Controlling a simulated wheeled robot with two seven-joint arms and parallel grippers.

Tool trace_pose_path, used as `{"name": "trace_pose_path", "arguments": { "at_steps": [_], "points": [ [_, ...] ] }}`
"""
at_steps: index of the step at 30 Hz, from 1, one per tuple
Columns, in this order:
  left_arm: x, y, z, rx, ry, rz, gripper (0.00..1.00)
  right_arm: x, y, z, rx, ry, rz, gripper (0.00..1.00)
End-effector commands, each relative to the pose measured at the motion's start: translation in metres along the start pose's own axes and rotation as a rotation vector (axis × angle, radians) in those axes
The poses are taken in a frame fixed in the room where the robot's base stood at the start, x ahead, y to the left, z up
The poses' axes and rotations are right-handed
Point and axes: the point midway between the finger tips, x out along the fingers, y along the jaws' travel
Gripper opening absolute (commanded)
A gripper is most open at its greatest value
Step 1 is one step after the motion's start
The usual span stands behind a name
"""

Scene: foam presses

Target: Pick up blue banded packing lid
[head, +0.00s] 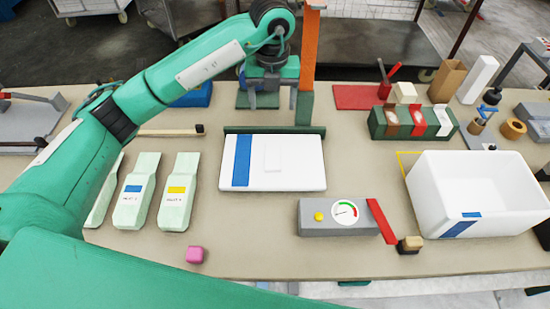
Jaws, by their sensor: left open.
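The packing lid (298,175) is a flat white panel with a blue band near its left side and a small raised white block in its middle. It lies on the table, its far edge against a dark green bar (230,130). My left gripper (272,99) points down beyond the lid's far edge, fingers apart, with nothing seen between them. My right gripper is not in view. A white open box (430,200) with a blue band stands at the right.
An orange post (309,50) stands beside my left gripper. A grey gauge box (320,222) sits in front of the lid. Pale green pouches (137,200) lie to its left, and a pink block (195,254) near the front. A green rack (412,122) stands to the right.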

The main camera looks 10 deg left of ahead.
Motion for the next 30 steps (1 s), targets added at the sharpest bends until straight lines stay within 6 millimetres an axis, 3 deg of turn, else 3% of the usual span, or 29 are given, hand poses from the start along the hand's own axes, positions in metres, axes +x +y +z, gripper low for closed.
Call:
{"name": "trace_pose_path", "arguments": {
  "at_steps": [1,13,20,30],
  "points": [
    [0.012,0.0,0.0,0.001,0.0,0.0,0.71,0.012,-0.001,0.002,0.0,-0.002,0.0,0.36],
    [0.057,0.0,0.0,0.001,0.0,-0.001,0.71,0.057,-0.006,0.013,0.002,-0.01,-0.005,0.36],
    [0.077,0.0,-0.001,0.0,0.004,0.0,0.71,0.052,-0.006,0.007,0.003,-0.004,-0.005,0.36],
    [0.136,0.0,-0.001,-0.001,0.002,0.0,0.71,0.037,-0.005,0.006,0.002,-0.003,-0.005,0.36]
  ]
}}
